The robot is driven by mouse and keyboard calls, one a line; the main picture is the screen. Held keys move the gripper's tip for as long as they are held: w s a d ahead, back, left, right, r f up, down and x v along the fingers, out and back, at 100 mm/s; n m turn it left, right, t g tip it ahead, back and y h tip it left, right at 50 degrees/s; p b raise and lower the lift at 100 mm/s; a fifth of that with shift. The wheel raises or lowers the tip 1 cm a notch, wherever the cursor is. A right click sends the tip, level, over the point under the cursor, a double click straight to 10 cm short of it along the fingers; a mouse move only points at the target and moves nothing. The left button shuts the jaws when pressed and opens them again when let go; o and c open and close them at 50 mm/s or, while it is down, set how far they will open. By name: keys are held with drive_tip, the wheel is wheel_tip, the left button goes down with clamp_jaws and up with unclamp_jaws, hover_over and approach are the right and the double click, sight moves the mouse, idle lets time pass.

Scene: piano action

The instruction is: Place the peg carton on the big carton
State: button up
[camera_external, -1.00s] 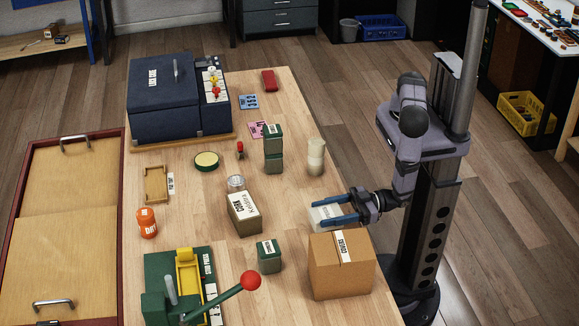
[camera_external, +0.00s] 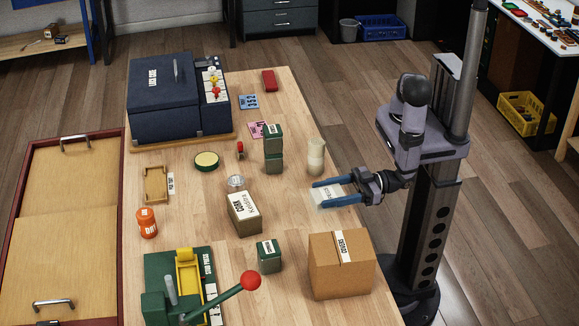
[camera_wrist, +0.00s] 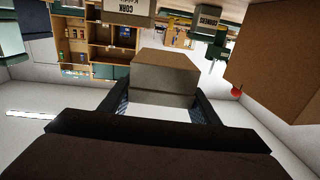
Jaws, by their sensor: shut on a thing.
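The peg carton (camera_external: 328,198), a small box with a pale labelled top, is between the blue fingers of my gripper (camera_external: 317,194). My gripper is shut on it and seems to hold it above the table's right edge. In the wrist view the held carton (camera_wrist: 166,73) shows brown and grey faces between the dark fingers (camera_wrist: 161,103). The big carton (camera_external: 341,272) is a brown cardboard box with a white label strip on its closed top. It stands nearer the camera at the table's right edge, apart from the held carton. It also shows at the right of the wrist view (camera_wrist: 280,65).
A cork carton (camera_external: 243,214) with a glass jar (camera_external: 236,183) behind it stands left of my gripper. A small green carton (camera_external: 269,256) stands left of the big carton. Stacked green cartons (camera_external: 273,149) and a pale cylinder (camera_external: 316,157) stand behind. A red-knobbed lever (camera_external: 250,281) sticks up in front.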

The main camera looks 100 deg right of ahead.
drive_tip(key=a+r+y+b, duration=0.1)
drive_tip(key=a+r, duration=0.6)
drive_tip(key=r, duration=0.2)
wheel_tip(320, 180, up, 6)
drive_tip(key=n+g+y, duration=0.1)
drive_tip(key=n+y, duration=0.3)
drive_tip(key=y, duration=0.1)
hover_over(342, 246)
drive_tip(key=shift+f+p, duration=1)
drive_tip(key=shift+f, duration=3.85)
drive_tip(key=shift+f, duration=0.15)
drive_tip(key=o, duration=1.1)
